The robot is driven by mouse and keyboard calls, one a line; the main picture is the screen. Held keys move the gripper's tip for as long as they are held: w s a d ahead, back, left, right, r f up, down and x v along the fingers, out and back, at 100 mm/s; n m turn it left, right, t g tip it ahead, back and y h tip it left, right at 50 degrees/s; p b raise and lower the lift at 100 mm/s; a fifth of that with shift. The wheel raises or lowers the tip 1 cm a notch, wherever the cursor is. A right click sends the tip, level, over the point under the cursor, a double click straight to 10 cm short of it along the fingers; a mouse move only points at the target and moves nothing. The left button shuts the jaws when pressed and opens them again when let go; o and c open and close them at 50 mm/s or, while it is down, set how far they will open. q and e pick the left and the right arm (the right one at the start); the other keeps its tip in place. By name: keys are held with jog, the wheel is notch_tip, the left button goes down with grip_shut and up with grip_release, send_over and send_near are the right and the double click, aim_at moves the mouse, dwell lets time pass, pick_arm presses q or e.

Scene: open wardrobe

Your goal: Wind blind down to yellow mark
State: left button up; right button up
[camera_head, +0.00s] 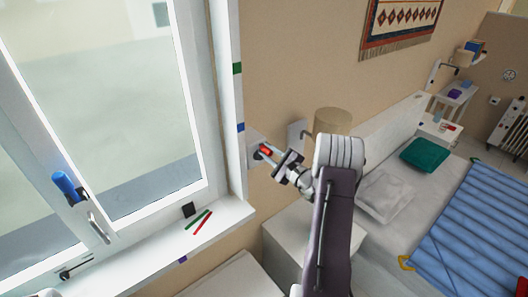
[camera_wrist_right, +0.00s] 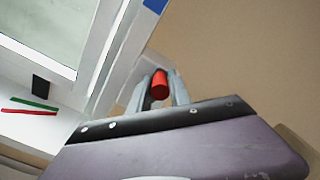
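A red handle (camera_head: 265,151) stands out from a pale plate (camera_head: 254,150) on the wall just right of the window. My right gripper (camera_head: 272,154) reaches it from the right. In the right wrist view the red handle (camera_wrist_right: 160,84) sits between the two fingers (camera_wrist_right: 160,92), which appear to touch it on both sides. The window casing has a green mark (camera_head: 237,68) and, lower, a blue mark (camera_head: 240,127). I cannot make out a yellow mark or the blind's lower edge.
Green and red sticks (camera_head: 201,221) and a black block (camera_head: 188,209) are on the sill (camera_head: 150,250). A lamp (camera_head: 332,121) stands behind my right wrist. The bed (camera_head: 470,225) lies to the right.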

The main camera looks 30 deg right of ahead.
jog(key=shift+d+f, duration=0.1)
dwell(0.3)
jog(key=shift+o, duration=0.2)
jog(key=shift+d+f+b, duration=0.2)
jog(key=shift+d+b, duration=0.4)
jog(key=shift+w+d, duration=0.1)
jog(key=shift+d, duration=0.3)
jog(key=shift+w+d+f+b, duration=0.1)
jog(key=shift+d+f+b, duration=0.55)
jog(key=shift+d+b, duration=0.2)
